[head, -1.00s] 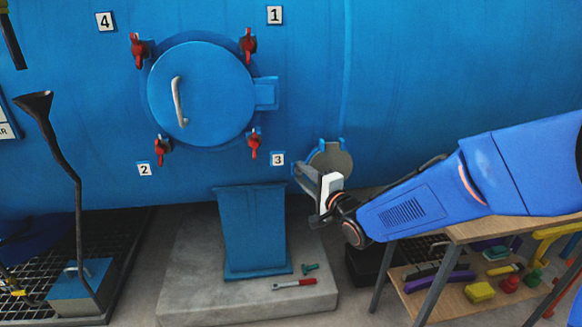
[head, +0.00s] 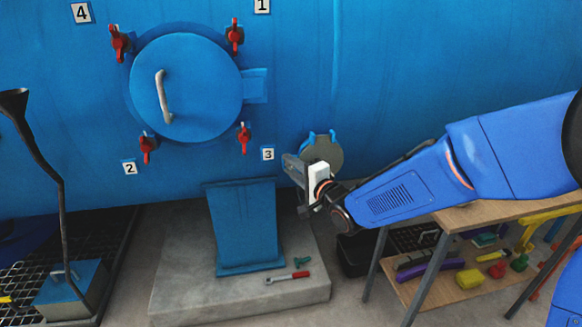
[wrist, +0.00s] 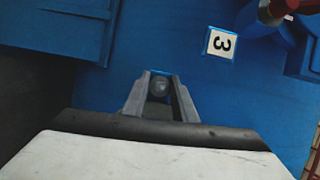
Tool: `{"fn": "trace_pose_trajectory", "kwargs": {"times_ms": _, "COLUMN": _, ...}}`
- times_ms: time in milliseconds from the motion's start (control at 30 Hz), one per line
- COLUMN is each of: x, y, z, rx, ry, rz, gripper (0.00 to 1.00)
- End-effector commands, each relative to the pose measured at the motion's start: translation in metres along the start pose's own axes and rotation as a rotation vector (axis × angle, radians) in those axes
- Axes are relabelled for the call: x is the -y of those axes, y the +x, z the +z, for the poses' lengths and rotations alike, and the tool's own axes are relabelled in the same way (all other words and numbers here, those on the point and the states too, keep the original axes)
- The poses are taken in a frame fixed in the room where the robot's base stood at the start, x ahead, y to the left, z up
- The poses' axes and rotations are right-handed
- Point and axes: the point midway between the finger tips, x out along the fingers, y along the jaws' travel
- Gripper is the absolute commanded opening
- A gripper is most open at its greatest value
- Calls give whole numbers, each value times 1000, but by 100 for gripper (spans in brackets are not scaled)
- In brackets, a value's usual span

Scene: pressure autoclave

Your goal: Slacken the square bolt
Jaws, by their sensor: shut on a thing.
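My gripper (wrist: 160,95) shows in the wrist view with its two grey fingers pointing at the blue vessel wall. The fingers are shut on a small grey piece, which I take to be the square bolt (wrist: 160,86). Only its rounded-looking end shows between the fingers; its square shape cannot be made out. In the head view my gripper (head: 289,168) is against or close to the vessel, below label 3 and left of a round grey disc (head: 324,153). The bolt is hidden there.
The round blue door (head: 190,88) has red clamps around it; one (head: 244,138) is near label 3 (head: 268,154). A blue pedestal (head: 242,228) stands below. A workbench (head: 480,214) stands under my arm.

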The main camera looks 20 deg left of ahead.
Motion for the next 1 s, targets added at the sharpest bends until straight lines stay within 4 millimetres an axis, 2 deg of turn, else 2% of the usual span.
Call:
{"fn": "trace_pose_trajectory", "kwargs": {"times_ms": 700, "x": 0, "y": 0, "z": 0, "rx": 0, "ry": -517, "rz": 215, "gripper": 2}}
{"fn": "trace_pose_trajectory", "kwargs": {"times_ms": 1000, "x": 0, "y": 0, "z": 0, "rx": -1, "ry": -654, "rz": 271, "gripper": 2}}
